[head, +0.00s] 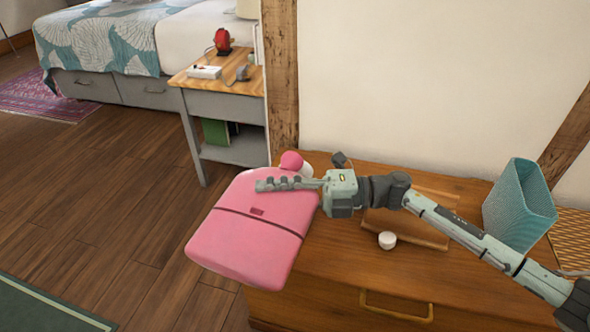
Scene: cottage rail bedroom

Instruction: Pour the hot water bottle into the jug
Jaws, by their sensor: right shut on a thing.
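The pink hot water bottle (255,240) hangs at the left end of the wooden chest, its wide body reaching past the chest's left edge over the floor. A dark band runs across it, and a rounded pink end (291,161) shows at its top. My right gripper (275,185) is shut on the bottle near its upper part, its fingers lying across it. I cannot clearly make out a jug. A small white shape (307,170) shows behind the bottle's top, mostly hidden. My left gripper is not in view.
On the chest (340,275) are a small white round item (387,240), a wooden tray or frame (425,236) and a teal ribbed open container (515,212) at the right. A bedside table (215,87) stands behind left.

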